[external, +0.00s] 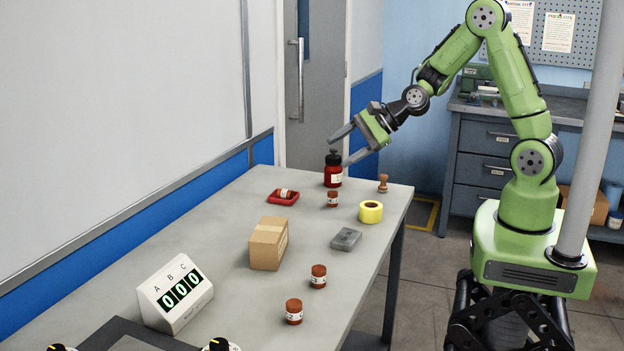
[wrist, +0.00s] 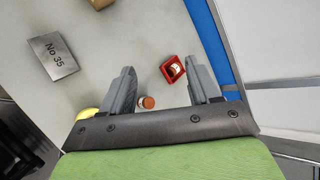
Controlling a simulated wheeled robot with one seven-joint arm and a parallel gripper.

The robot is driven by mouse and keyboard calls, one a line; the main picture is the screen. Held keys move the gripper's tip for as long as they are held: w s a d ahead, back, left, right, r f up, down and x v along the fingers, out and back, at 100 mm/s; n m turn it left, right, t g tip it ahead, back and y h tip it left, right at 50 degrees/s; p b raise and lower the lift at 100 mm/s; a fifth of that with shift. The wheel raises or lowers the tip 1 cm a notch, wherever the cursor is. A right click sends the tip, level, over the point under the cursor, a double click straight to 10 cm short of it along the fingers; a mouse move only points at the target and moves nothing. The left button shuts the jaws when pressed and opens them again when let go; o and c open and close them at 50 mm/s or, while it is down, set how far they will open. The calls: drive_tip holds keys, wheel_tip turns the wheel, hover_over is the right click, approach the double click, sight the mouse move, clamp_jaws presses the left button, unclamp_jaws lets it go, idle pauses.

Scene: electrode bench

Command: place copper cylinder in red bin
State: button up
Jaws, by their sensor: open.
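The small red bin (external: 275,201) sits toward the far left of the table, with one copper cylinder (external: 287,193) lying in it. The bin also shows in the wrist view (wrist: 164,67). Another copper cylinder (external: 332,199) stands upright to the right of the bin, and the wrist view shows it between my fingers in the picture (wrist: 146,102). Two more copper cylinders stand nearer the front, one here (external: 319,276) and one closer (external: 294,312). My gripper (external: 347,147) is open and empty, raised above the far end of the table.
A dark red bottle with a black cap (external: 333,172) stands near the gripper.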

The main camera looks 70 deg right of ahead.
drive_tip(key=s+r+n+g+h, duration=0.1)
drive_tip(key=s+r+n, duration=0.2)
drive_tip(key=s+n, duration=0.3)
drive_tip(key=s+d+r+n+g+h, duration=0.1)
drive_tip(key=s+r+n+g, duration=0.1)
drive_tip(key=s+n, duration=0.5)
drive_tip(key=s+d+r+n+g+h, duration=0.1)
drive_tip(key=s+r+n, duration=0.4)
drive_tip(key=s, duration=1)
drive_tip(key=shift+s+n+h, duration=0.35)
drive_tip(key=shift+n+h, duration=0.15)
drive_tip(key=shift+n, duration=0.5)
